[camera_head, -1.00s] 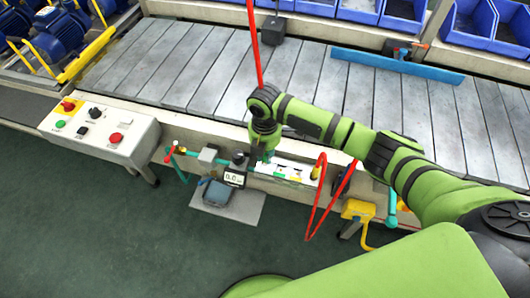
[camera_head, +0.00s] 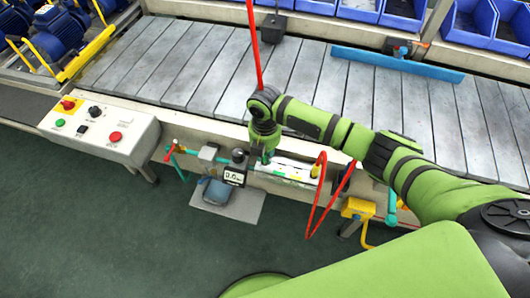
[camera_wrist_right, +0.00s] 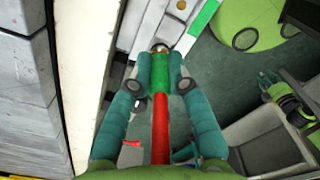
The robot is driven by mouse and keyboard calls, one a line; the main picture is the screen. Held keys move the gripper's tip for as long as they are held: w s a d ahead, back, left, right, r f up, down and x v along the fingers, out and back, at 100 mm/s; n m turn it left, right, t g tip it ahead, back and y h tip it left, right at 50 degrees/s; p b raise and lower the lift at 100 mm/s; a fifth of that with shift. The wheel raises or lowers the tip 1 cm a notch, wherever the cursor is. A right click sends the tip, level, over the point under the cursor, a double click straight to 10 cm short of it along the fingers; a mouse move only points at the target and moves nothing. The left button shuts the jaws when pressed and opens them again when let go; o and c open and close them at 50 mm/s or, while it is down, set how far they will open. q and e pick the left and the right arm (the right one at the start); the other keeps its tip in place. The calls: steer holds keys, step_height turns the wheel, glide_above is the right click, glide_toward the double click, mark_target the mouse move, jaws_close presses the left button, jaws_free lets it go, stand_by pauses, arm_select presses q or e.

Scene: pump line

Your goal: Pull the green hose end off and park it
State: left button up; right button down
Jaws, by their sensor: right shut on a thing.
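The green hose end (camera_wrist_right: 160,72) sits between the two fingers of my right gripper (camera_wrist_right: 160,86) in the wrist view. A red hose (camera_wrist_right: 161,128) runs back from it between the fingers. A small brass-coloured part shows at its front; I cannot tell whether the end is still joined to a fitting. In the head view my right gripper (camera_head: 264,154) is at the front of the conveyor, just right of a small display gauge (camera_head: 233,177). The gripper hides most of the hose end there.
A white control box (camera_head: 100,130) with buttons stands at the left. A red hose loop (camera_head: 313,200) hangs right of the gripper, near a yellow box (camera_head: 357,209). A blue item (camera_head: 217,193) lies on a grey plate (camera_head: 243,208) below. The green floor in front is open.

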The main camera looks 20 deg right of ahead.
steer(key=shift+f, duration=0.25)
stand_by(0.4)
steer(key=shift+p, duration=0.35)
stand_by(1.0)
steer(key=c, duration=1.1)
jaws_free()
steer(key=shift+o, duration=0.4)
step_height(320, 180, up, 7)
steer(key=p, duration=0.7)
steer(key=shift+p, duration=0.3)
